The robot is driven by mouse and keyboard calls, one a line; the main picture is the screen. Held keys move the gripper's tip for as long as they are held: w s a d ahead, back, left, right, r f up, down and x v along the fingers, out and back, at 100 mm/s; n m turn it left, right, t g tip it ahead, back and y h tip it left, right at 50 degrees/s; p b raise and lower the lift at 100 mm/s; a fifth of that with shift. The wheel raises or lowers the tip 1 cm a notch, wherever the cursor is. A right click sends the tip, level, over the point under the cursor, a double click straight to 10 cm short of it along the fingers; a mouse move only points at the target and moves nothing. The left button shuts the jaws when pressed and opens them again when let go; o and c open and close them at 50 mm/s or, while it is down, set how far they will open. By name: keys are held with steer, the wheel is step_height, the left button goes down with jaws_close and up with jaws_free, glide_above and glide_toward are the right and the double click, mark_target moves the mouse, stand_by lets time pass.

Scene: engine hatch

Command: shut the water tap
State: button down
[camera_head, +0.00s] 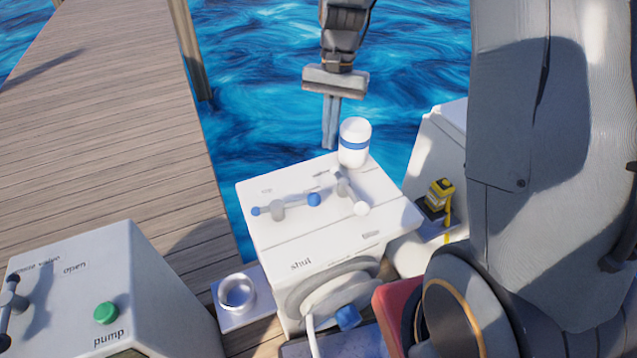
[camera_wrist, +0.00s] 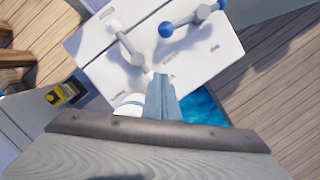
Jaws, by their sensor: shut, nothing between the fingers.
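A white box (camera_head: 325,232) bears two lever taps on its top. One tap (camera_head: 285,207) has blue knobs at its ends and lies across the left half; its grey hub and blue knob also show in the wrist view (camera_wrist: 190,20). The other tap (camera_head: 347,187) has a white knob and lies slanted at the right; it also shows in the wrist view (camera_wrist: 126,42). Small labels on the top are too small to read. My gripper (camera_head: 331,145) is shut and empty, pointing down behind the box's back edge; its fingers fill the lower middle of the wrist view (camera_wrist: 160,80).
A white jar with a blue band (camera_head: 355,143) stands at the box's back edge, close beside my fingers. A yellow object (camera_head: 441,192) sits at the right. A pump box with a green button (camera_head: 106,313) stands front left. Water lies behind.

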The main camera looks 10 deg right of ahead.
stand_by(0.3)
steer(key=p+x, duration=0.2)
steer(key=x, duration=0.8)
steer(key=shift+s+f, duration=0.1)
steer(key=shift+s+a+r+p, duration=0.2)
steer(key=shift+s+a+p, duration=0.2)
steer(key=shift+s, duration=0.1)
steer(key=shift+s+a+r+p, duration=0.3)
steer(key=shift+s+p, duration=0.1)
steer(key=shift+s, duration=0.1)
steer(key=shift+s+a, duration=0.35)
steer(key=shift+s, duration=0.2)
steer(key=shift+a, duration=0.1)
steer(key=shift+s+p, duration=0.1)
steer(key=shift+p, duration=0.2)
